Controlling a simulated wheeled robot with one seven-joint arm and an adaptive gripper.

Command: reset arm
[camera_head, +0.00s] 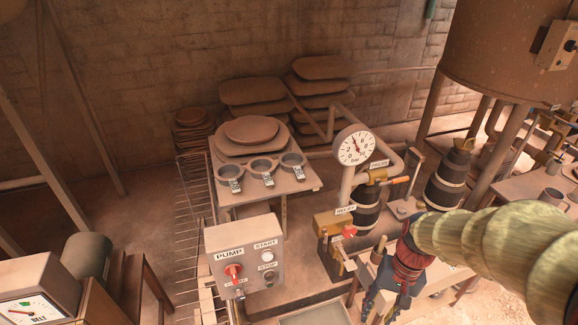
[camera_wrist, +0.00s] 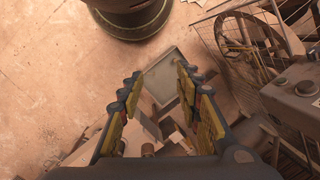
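My arm reaches in from the right in the head view and ends in my gripper (camera_head: 386,300), which points down near the front of the press bench. In the wrist view my gripper (camera_wrist: 158,92) shows two fingers with yellow pads spread well apart. Nothing sits between the pads. A grey tray-like panel (camera_wrist: 172,75) and floor lie below and beyond the fingers. In the head view the gripper is right of the pump control box (camera_head: 245,250) and just below the valve labelled RELIEF (camera_head: 345,232).
A pressure gauge (camera_head: 354,145) on a pipe stands behind the gripper. A small table (camera_head: 300,187) holds several metal cups. A large tank (camera_head: 505,50) stands at the back right. In the wrist view a spoked wheel (camera_wrist: 248,50) stands right of the fingers.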

